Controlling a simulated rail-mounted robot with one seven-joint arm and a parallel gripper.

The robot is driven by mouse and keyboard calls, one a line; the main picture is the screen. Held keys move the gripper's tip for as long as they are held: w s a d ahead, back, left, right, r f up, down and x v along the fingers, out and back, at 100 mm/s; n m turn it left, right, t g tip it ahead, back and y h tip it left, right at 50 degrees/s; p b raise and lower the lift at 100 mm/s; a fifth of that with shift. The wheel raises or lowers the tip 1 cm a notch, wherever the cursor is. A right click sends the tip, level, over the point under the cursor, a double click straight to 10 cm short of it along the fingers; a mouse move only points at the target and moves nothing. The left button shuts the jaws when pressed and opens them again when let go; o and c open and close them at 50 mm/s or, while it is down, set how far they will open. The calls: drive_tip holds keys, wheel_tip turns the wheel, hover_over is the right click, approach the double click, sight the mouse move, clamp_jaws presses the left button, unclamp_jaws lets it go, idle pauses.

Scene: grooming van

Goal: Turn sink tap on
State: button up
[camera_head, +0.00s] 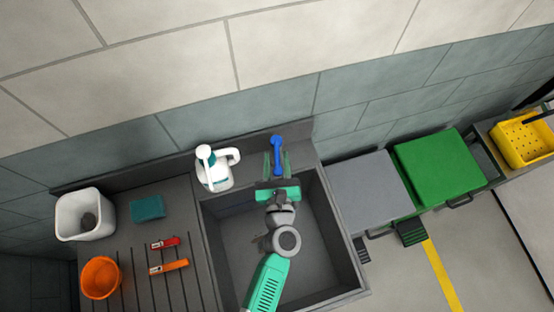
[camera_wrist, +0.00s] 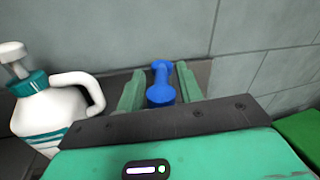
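The sink tap is blue (camera_head: 277,142) and stands on the back ledge of the dark grey sink (camera_head: 225,235). In the wrist view the tap (camera_wrist: 161,94) is near the middle, with a rounded knob towards me and a narrower part behind it. My gripper (camera_head: 276,160) reaches over the sink to the tap. Its two green fingers are apart, one on each side of the tap, which also shows between them in the wrist view (camera_wrist: 160,75). Small gaps show between the fingers and the tap. The palm hides the tap's lower part.
A white pump bottle with a handle (camera_head: 215,172) stands left of the tap, close to my gripper. The left drainboard holds a white bin (camera_head: 80,222), an orange cup (camera_head: 100,278), a teal sponge (camera_head: 147,208) and two small tools. A tiled wall (camera_head: 275,105) rises behind.

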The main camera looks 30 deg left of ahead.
drive_tip(key=v, duration=0.7)
drive_tip(key=shift+s+d, duration=0.2)
drive_tip(key=shift+s, duration=0.1)
